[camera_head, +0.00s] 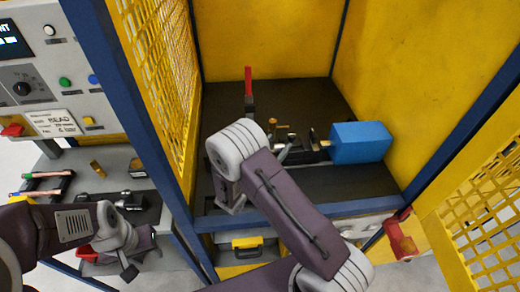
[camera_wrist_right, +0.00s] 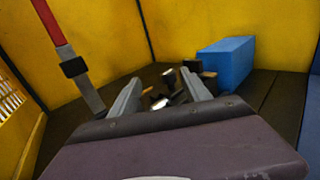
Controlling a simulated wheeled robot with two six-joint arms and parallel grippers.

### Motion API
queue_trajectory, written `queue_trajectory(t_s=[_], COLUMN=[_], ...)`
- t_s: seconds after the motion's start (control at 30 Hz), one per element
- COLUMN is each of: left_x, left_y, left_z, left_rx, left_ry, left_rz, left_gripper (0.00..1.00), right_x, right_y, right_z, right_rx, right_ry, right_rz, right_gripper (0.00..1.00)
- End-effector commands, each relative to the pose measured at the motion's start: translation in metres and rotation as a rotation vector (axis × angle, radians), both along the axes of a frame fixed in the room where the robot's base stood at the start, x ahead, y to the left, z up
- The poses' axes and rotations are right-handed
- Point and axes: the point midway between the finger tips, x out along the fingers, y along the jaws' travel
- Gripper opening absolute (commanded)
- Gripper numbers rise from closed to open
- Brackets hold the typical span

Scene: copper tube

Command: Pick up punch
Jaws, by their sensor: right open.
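My right arm reaches into the yellow-walled cell in the head view. My right gripper (camera_wrist_right: 160,77) is open in the right wrist view, with its two grey fingers apart and nothing seen held between them. Beyond and between the fingertips is a cluster of small metal and brass-coloured parts (camera_wrist_right: 170,92). I cannot tell which of these is the punch. The cluster (camera_head: 282,132) lies behind my right arm in the head view, partly hidden by it. My left gripper (camera_head: 140,262) is low at the left, outside the cell; its finger opening is unclear.
A blue block (camera_head: 362,142) stands right of the cluster. A red-handled lever (camera_head: 248,82) rises left of it. The mesh side (camera_head: 160,70) and blue posts bound the cell.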

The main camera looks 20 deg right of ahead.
Motion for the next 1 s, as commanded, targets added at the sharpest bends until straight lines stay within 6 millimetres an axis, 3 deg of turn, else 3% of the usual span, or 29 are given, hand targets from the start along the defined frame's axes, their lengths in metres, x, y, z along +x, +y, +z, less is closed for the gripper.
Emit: queue_trajectory(t_s=[0.07, 0.17, 0.4, 0.6, 0.83, 1.0], left_x=[0.000, 0.000, 0.000, 0.000, 0.000, 0.000], left_y=[0.000, 0.000, 0.000, 0.000, 0.000, 0.000], left_z=[-0.002, -0.002, 0.011, 0.014, 0.031, 0.032], left_rx=[0.000, 0.000, 0.000, 0.000, 0.000, 0.000], left_ry=[0.000, -0.001, -0.001, 0.000, -0.001, 0.000], left_rz=[-0.001, -0.001, -0.001, 0.000, 0.000, 0.000], left_gripper=[0.36, 0.36, 0.36, 0.36, 0.36, 0.36], right_x=[-0.002, -0.002, 0.017, 0.023, 0.043, 0.049], right_y=[0.009, 0.013, -0.015, -0.023, -0.057, -0.064], right_z=[-0.015, -0.015, -0.012, -0.012, -0.011, -0.013], right_rx=[-0.015, -0.014, -0.013, -0.013, -0.011, -0.012], right_ry=[0.034, 0.034, 0.035, 0.035, 0.035, 0.034], right_rz=[0.025, 0.034, 0.027, 0.028, 0.026, 0.029], right_gripper=[0.56, 0.56, 0.56, 0.56, 0.56, 0.56])
